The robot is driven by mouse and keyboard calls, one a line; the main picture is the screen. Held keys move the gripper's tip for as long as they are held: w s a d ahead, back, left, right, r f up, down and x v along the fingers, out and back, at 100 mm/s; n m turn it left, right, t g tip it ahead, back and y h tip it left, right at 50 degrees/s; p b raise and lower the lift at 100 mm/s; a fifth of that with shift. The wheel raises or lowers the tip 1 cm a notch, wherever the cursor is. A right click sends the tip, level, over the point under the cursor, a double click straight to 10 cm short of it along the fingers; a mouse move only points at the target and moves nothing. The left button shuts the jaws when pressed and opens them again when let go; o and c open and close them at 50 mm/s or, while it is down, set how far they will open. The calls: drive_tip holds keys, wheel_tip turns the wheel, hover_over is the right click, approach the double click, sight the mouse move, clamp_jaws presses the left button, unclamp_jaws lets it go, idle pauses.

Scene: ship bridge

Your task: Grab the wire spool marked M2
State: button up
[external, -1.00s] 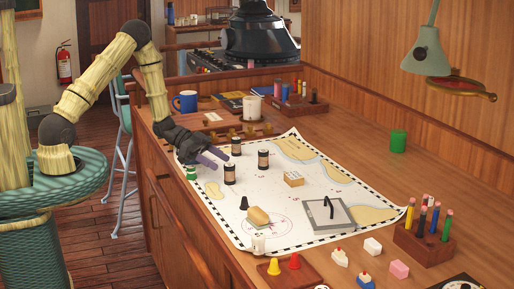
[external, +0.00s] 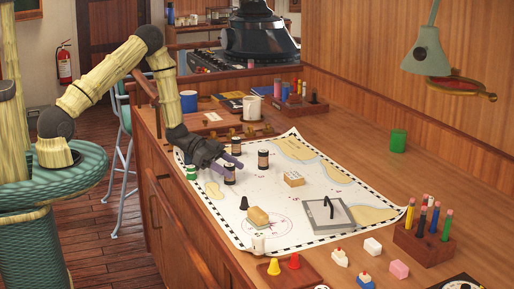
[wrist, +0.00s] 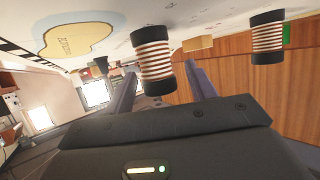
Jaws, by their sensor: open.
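Three dark-capped wire spools stand on the chart in the external view: a front one (external: 229,174), a back one (external: 235,146) and a right one (external: 263,160). No M2 marking is legible on any. My gripper (external: 235,163) is open and low over the chart, beside the front spool. In the wrist view, which looks upside down, one copper-wound spool (wrist: 153,60) appears between the open fingers (wrist: 160,88), with no visible grip on it. Another spool (wrist: 267,40) stands farther off to the right.
A tan block (external: 293,179), a black cone (external: 244,202), a sponge-like block (external: 258,216) and a grey clipboard-like plate (external: 327,215) lie on the chart (external: 215,212). A blue mug (external: 189,101) is at the back.

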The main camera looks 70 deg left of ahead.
sight(229, 165)
drive_tip(key=c, duration=1)
drive_tip(key=shift+r, duration=0.1)
drive_tip(key=shift+c, duration=0.2)
wheel_tip(229, 165, up, 10)
drive_tip(key=shift+f+b, duration=0.1)
drive_tip(key=shift+b, duration=0.55)
